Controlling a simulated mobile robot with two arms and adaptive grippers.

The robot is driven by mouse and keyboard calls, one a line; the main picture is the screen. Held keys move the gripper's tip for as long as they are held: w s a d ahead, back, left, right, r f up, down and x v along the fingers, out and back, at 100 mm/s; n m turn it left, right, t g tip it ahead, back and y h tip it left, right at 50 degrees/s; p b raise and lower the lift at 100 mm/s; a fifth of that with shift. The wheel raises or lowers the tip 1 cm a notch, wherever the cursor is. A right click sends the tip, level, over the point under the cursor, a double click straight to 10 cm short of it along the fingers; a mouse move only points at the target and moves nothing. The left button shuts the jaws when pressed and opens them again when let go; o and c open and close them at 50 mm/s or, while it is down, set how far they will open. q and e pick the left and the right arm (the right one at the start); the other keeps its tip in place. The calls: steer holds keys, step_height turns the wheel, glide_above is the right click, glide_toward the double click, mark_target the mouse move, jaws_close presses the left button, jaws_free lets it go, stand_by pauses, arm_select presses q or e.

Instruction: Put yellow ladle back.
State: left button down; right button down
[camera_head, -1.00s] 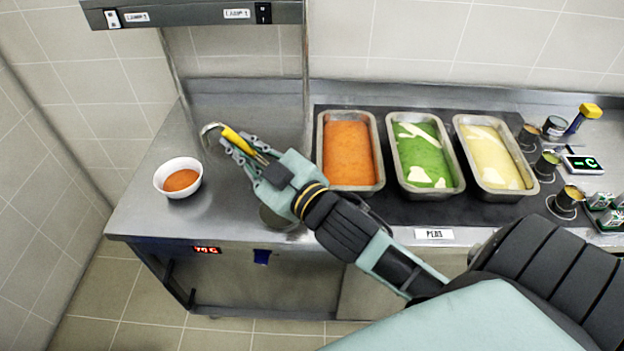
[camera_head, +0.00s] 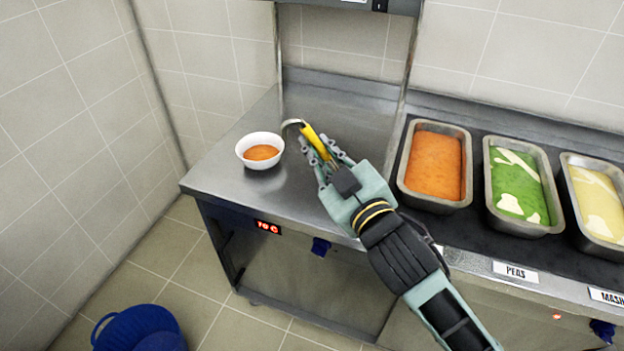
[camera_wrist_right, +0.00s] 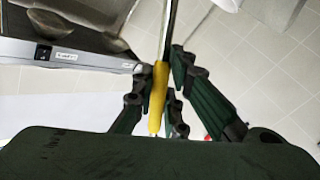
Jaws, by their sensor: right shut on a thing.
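The yellow ladle (camera_head: 312,137) is in my right gripper (camera_head: 322,160), which is shut on its yellow handle. The ladle's metal end points up and left, close to the white bowl (camera_head: 243,152) of orange food. In the right wrist view, the yellow handle (camera_wrist_right: 158,95) lies between the fingers of my right gripper (camera_wrist_right: 165,95), and its metal shaft runs up out of the picture. The ladle is over the steel counter (camera_head: 340,105); its exact height is hard to tell. My left gripper is not in view.
Steel pans of orange food (camera_head: 436,165), green food (camera_head: 518,188) and pale yellow food (camera_head: 598,205) stand to the right of my gripper. A blue bucket (camera_head: 140,328) is on the floor at lower left. Bare counter lies behind the gripper.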

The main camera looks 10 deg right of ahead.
steer(key=shift+w+a+f, duration=0.25)
steer(key=shift+a+f, duration=0.05)
steer(key=shift+f, duration=0.55)
steer(key=shift+w+a+f, duration=0.25)
steer(key=shift+a+f, duration=0.05)
steer(key=shift+f, duration=0.55)
steer(key=shift+w+a+f, duration=0.25)
steer(key=shift+a+f, duration=0.05)
steer(key=shift+f, duration=0.55)
steer(key=shift+f+b, duration=0.15)
steer(key=shift+b, duration=0.15)
steer(key=c, duration=1.8)
jaws_free()
steer(key=shift+o, duration=0.2)
